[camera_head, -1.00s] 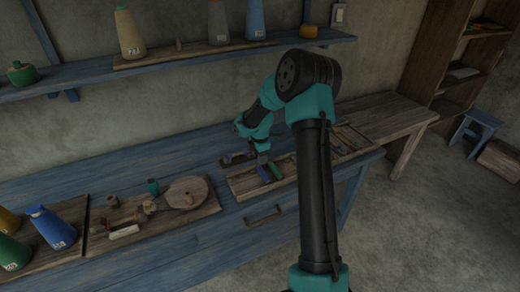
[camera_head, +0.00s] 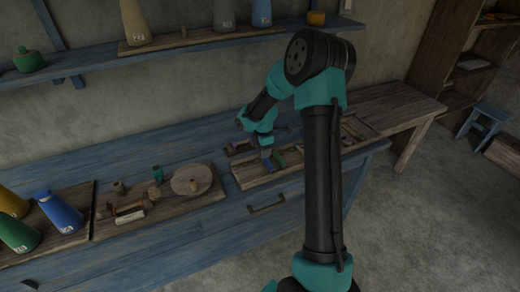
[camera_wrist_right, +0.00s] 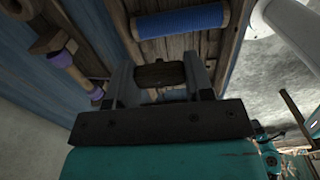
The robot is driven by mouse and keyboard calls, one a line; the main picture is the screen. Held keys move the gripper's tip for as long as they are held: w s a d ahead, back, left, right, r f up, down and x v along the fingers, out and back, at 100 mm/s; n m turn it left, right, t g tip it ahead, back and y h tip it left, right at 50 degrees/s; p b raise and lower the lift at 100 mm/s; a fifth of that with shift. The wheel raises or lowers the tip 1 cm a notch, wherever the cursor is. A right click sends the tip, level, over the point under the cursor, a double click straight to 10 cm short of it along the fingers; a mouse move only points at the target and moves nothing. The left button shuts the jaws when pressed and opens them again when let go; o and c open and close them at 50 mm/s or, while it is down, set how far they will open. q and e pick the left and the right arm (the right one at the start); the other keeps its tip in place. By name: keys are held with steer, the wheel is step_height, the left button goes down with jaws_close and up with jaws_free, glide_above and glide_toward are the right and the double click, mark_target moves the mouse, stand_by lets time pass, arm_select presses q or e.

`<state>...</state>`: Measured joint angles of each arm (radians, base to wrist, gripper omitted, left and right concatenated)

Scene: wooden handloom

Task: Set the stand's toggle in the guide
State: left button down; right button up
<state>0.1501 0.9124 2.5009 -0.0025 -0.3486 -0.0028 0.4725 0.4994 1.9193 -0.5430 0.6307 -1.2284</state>
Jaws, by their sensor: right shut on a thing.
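My right gripper (camera_head: 267,157) is low over the wooden tray (camera_head: 246,181) on the blue bench. In the right wrist view, its two fingers (camera_wrist_right: 160,85) are closed on a small dark wooden piece (camera_wrist_right: 160,73), which may be the toggle. A blue ribbed cylinder (camera_wrist_right: 180,20) lies just beyond the fingertips, apart from the held piece. I cannot tell the stand or the guide apart with certainty. My left gripper is not in view.
A rod with purple bands (camera_wrist_right: 60,59) lies beside the gripper in the right wrist view. A green piece (camera_head: 281,160) is in the tray. A round wooden disc (camera_head: 191,181) is on a board to the left.

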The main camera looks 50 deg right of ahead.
steer(key=w+a+r+m, duration=0.2)
steer(key=w+a+m, duration=0.1)
steer(key=a, duration=0.8)
steer(key=w+a+r+m, duration=0.3)
steer(key=a, duration=0.9)
steer(key=w+a+r+m, duration=0.2)
steer(key=w+a+m, duration=0.2)
steer(key=a, duration=0.7)
steer(key=shift+a+r, duration=0.35)
steer(key=shift+a, duration=0.05)
steer(key=shift+w, duration=0.1)
